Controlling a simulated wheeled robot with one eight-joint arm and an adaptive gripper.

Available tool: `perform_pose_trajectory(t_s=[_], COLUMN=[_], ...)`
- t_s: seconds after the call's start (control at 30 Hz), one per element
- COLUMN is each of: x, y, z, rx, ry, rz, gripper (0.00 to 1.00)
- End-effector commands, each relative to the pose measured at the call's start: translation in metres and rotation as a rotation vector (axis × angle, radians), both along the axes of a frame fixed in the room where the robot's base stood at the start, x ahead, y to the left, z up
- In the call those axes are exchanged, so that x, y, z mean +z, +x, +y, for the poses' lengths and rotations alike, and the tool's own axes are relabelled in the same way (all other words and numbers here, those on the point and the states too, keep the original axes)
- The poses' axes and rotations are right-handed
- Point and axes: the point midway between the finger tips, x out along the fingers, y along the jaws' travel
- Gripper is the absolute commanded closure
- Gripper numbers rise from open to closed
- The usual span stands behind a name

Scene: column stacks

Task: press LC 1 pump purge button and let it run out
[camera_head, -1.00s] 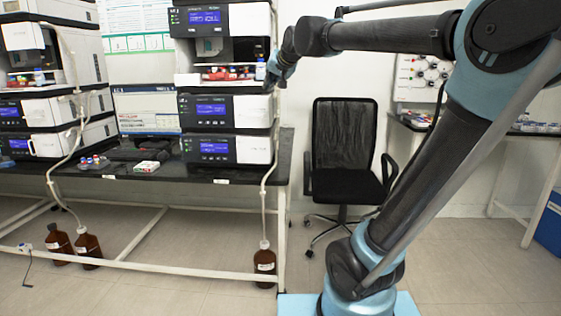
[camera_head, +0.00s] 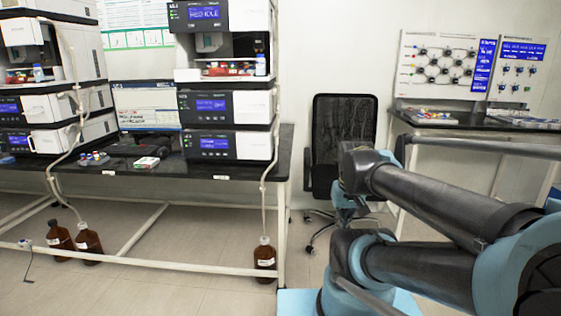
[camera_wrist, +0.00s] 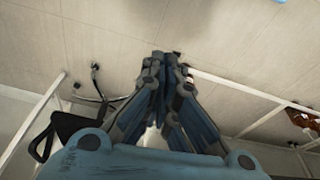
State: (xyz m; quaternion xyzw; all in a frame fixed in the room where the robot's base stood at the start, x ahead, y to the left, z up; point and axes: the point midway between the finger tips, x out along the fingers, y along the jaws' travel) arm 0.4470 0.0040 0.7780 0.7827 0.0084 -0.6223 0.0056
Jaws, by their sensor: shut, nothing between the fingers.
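The right column stack (camera_head: 225,100) of instrument modules stands at the right end of the black bench. Its modules have lit blue displays, and the lowest module (camera_head: 255,146) has a small display at its left. The stack's label and any purge button are too small to read. A second stack (camera_head: 60,100) stands at the far left. My gripper (camera_wrist: 163,58) is shut and empty in the wrist view, over the floor. In the head view the end of my arm is folded low in front of the chair, right of the bench and well apart from both stacks.
A black office chair (camera_head: 343,135) stands behind my arm. Brown bottles stand on the floor under the bench, one (camera_head: 264,260) with tubing up to the right stack. A side bench (camera_head: 470,125) with panels stands at the right.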

Motion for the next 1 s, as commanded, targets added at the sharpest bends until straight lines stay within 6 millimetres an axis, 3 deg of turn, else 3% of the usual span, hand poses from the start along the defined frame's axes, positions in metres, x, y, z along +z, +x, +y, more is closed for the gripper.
perform_pose_trajectory(t_s=[0.2, 1.0], x=[-0.015, -0.019], y=[-0.016, -0.007], z=[-0.005, -0.004], rx=[0.0, 0.001], ry=[-0.009, -0.008], rz=[0.035, 0.044], gripper=[1.0, 1.0])
